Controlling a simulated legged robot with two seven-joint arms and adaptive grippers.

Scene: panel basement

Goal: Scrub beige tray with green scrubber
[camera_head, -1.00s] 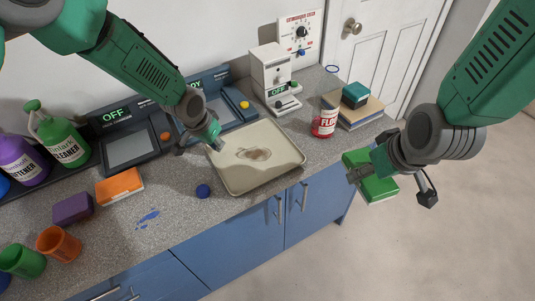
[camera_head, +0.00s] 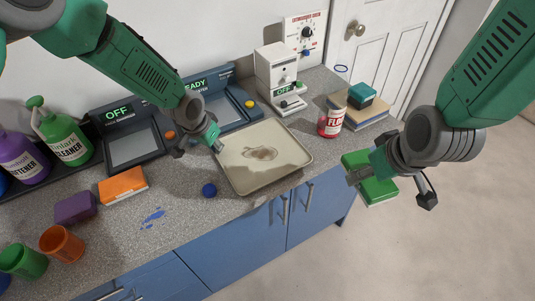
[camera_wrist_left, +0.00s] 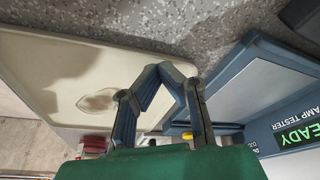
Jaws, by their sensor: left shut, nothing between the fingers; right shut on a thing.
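The beige tray (camera_head: 285,173) lies on the counter, with a brown stain near its middle. It also shows in the left wrist view (camera_wrist_left: 45,65). My left gripper (camera_head: 217,146) is shut and empty at the tray's left edge. Its closed fingers show in the left wrist view (camera_wrist_left: 172,80), between the tray and a tester. My right gripper (camera_head: 362,174) is shut on the green scrubber (camera_head: 377,191) and holds it in the air to the right of the tray, past the counter's front edge. The scrubber has a pale underside.
A red-labelled jar (camera_head: 331,118) and stacked books (camera_head: 362,108) stand right. Testers (camera_head: 132,146) and bottles (camera_head: 62,135) line the back.

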